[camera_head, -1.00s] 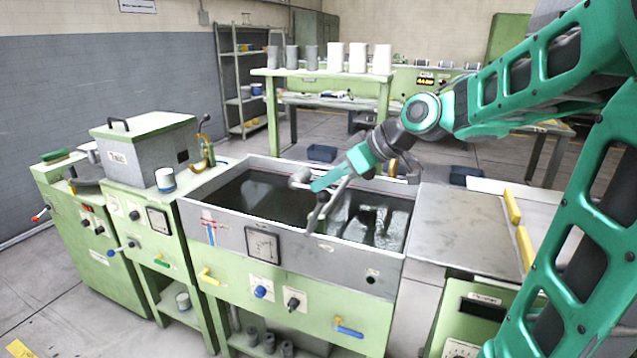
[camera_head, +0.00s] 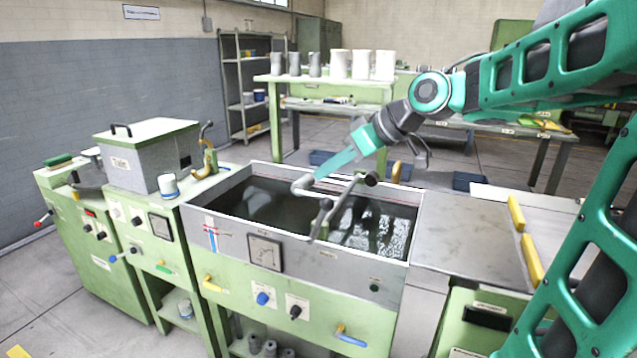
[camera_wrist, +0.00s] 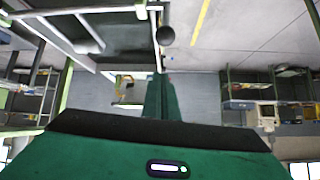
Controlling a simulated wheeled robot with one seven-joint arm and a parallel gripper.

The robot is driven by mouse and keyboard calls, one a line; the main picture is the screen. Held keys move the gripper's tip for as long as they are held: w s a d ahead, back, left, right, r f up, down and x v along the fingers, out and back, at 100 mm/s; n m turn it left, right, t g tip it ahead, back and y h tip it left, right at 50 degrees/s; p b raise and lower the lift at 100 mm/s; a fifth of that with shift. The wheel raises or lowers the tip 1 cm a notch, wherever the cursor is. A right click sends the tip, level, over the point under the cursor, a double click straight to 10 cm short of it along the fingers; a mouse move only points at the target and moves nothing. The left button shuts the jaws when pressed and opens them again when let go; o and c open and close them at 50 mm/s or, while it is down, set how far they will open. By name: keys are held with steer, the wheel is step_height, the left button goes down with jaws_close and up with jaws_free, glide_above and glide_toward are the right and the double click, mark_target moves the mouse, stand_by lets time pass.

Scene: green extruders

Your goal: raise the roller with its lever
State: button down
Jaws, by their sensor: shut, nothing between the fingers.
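A water tank (camera_head: 350,253) with grey walls stands in the middle of the head view. A thin grey lever bar (camera_head: 336,208) rises at a slant over its front wall and ends near a dark round knob (camera_head: 371,179). In the wrist view the dark knob (camera_wrist: 165,36) sits beside a pale bar, just beyond my fingertips. My gripper (camera_head: 322,174) is shut and empty, its green fingers above the tank, behind and left of the knob. In the wrist view my gripper (camera_wrist: 163,78) points toward the knob; contact cannot be told. I cannot clearly make out the roller.
A grey elbow pipe (camera_head: 303,186) stands over the water close to my fingers. A brass hook-like fitting (camera_head: 208,158) and a grey lidded box (camera_head: 152,155) are at the left. A metal table with yellow bars (camera_head: 470,240) lies right.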

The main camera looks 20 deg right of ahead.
steer(key=v, duration=0.6)
steer(key=shift+d+f, duration=0.15)
steer(key=shift+f, duration=0.05)
steer(key=s+d+f+m+g+h, duration=0.2)
steer(key=s+d+f+m, duration=0.1)
steer(key=s+f, duration=0.4)
steer(key=s+d+f+m+g+h, duration=0.2)
steer(key=s+f+m, duration=0.4)
steer(key=s, duration=0.4)
steer(key=s+d+f+m+g+h, duration=0.2)
steer(key=s+d+f+m+g, duration=0.1)
steer(key=s+d+f, duration=0.3)
steer(key=s+f+m, duration=0.1)
steer(key=s, duration=0.1)
steer(key=shift+s+f+g, duration=0.3)
steer(key=shift+s, duration=0.1)
steer(key=shift+w+d+f, duration=0.1)
steer(key=shift+w+f, duration=0.15)
steer(key=shift+w, duration=0.35)
